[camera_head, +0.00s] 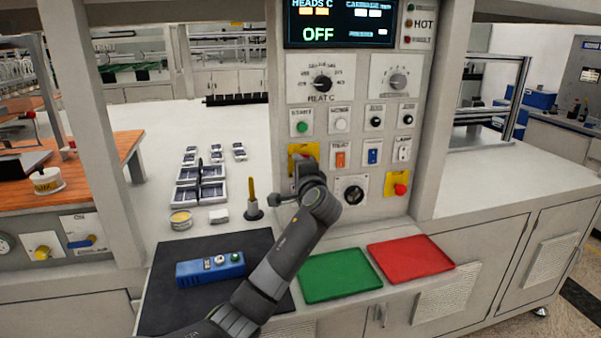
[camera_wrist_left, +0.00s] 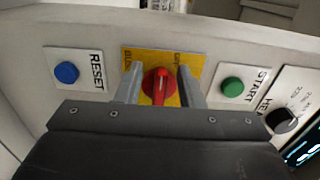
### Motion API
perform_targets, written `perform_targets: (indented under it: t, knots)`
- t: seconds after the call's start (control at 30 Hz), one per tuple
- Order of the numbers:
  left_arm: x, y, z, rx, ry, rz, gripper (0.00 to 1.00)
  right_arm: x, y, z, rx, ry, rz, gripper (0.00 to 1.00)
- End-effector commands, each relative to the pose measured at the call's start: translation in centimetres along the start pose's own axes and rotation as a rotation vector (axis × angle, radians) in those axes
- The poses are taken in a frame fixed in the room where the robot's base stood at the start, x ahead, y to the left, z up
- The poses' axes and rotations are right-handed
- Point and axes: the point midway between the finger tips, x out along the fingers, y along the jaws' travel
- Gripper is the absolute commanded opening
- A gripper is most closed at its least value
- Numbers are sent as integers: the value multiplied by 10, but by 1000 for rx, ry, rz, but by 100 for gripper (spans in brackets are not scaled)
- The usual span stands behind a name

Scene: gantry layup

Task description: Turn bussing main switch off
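The bussing main switch is a red rotary knob (camera_wrist_left: 160,87) on a yellow plate (camera_wrist_left: 150,62), whose lettering is partly covered. In the head view, the yellow plate (camera_head: 304,149) shows at the left of the control panel, but my gripper hides most of the knob. My left gripper (camera_wrist_left: 159,83) is at the panel with its two fingers apart, one on each side of the knob. The knob's raised grip points roughly along the fingers. I cannot tell whether either finger touches the knob. My right gripper is not in view.
A blue RESET button (camera_wrist_left: 66,73) and a green START button (camera_wrist_left: 232,86) flank the switch. A red knob on yellow (camera_head: 400,189) and a black rotary knob (camera_head: 353,193) are nearby. Green (camera_head: 338,275) and red (camera_head: 410,258) trays lie below. The display (camera_head: 340,22) reads OFF.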

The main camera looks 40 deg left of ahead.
Motion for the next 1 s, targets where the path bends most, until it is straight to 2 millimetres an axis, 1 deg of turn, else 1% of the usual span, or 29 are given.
perform_targets:
  t: [0.17,0.27,0.47,0.7,0.9,1.0]
  knots:
    - [-11,1,-1,-2,2,-2,35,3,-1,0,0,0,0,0]
    - [-26,1,-1,-3,2,-2,35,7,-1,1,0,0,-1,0]
    - [-67,3,-2,-5,5,1,35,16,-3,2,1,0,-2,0]
    - [-121,4,-2,-6,4,4,35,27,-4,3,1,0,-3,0]
    - [-153,3,-2,-4,4,4,35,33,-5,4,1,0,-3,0]
    - [-163,3,-2,-2,4,4,35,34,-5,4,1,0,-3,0]
